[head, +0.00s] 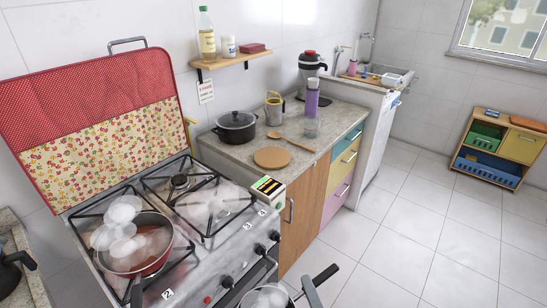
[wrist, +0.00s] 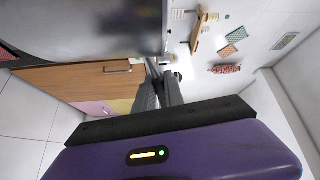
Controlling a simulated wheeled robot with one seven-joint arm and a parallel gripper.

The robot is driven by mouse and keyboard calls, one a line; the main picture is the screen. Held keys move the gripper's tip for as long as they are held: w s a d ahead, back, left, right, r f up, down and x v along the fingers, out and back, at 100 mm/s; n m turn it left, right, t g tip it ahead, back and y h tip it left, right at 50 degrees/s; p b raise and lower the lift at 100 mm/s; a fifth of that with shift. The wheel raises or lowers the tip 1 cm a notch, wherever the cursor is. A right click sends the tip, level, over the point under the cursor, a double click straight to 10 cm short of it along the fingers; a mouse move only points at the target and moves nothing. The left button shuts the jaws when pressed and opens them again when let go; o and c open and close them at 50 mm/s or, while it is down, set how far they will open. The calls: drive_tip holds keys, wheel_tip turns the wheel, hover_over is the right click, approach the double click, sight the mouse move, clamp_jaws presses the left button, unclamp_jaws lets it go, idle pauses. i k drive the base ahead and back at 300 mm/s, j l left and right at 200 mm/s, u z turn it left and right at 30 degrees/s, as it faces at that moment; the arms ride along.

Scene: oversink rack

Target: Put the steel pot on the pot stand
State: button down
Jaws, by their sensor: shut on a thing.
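The steel pot (head: 264,299) shows at the bottom edge of the head view, steaming and partly cut off, in front of the stove. Its black handle (head: 327,273) points up and right. My gripper (head: 311,288) is shut on this handle; only a grey part of it shows there. In the wrist view my fingers (wrist: 165,86) close together beside a large grey surface (wrist: 85,35), which looks like the pot's side. A round wooden disc (head: 271,157), apparently the pot stand, lies flat and bare on the counter right of the stove.
A red steaming pot (head: 138,245) is on the stove's front left burner. A small timer box (head: 268,192) stands at the counter's near corner.

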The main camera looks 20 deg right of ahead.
sight(283, 149)
drive_tip(key=i+l+u, duration=0.1)
drive_tip(key=l, duration=0.3)
drive_tip(key=i+l, duration=0.15)
drive_tip(key=l, duration=0.25)
drive_tip(key=i+l+u, duration=0.15)
drive_tip(key=l, duration=0.3)
drive_tip(key=i+l+u, duration=0.1)
drive_tip(key=l, duration=0.3)
drive_tip(key=l+u, duration=0.1)
drive_tip(key=l, duration=0.35)
drive_tip(key=i, duration=0.05)
